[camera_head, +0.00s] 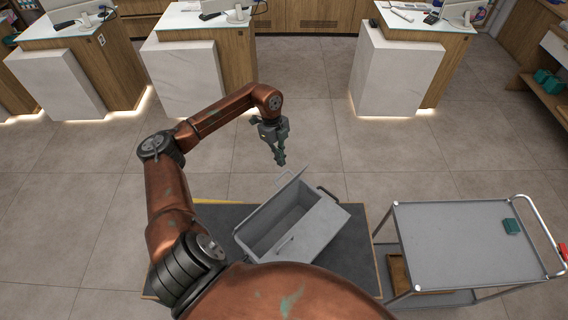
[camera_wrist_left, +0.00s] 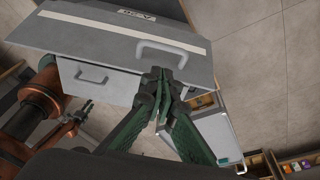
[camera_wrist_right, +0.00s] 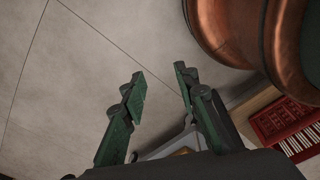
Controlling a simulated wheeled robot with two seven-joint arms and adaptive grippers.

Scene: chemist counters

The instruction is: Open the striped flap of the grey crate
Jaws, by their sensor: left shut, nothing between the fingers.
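The grey crate (camera_head: 318,232) stands on a dark-topped table. Its left part is open and the dark inside shows; a flat lid covers the right part. The striped flap stands raised along the far left side, nearly edge-on in the head view. In the left wrist view the striped flap (camera_wrist_left: 60,36) shows its outer face, with a white stripe, a label and a handle (camera_wrist_left: 162,50). My left gripper (camera_head: 280,161) is shut and empty just beyond the flap, its tips close to the handle; contact is unclear. My right gripper (camera_wrist_right: 160,78) is open and empty, outside the head view.
A grey trolley (camera_head: 450,245) with a small teal box (camera_head: 511,226) stands right of the dark table (camera_head: 357,262). White and wood counters (camera_head: 398,75) line the back. The tiled floor between counters and table is clear. My left arm crosses the table's left and front.

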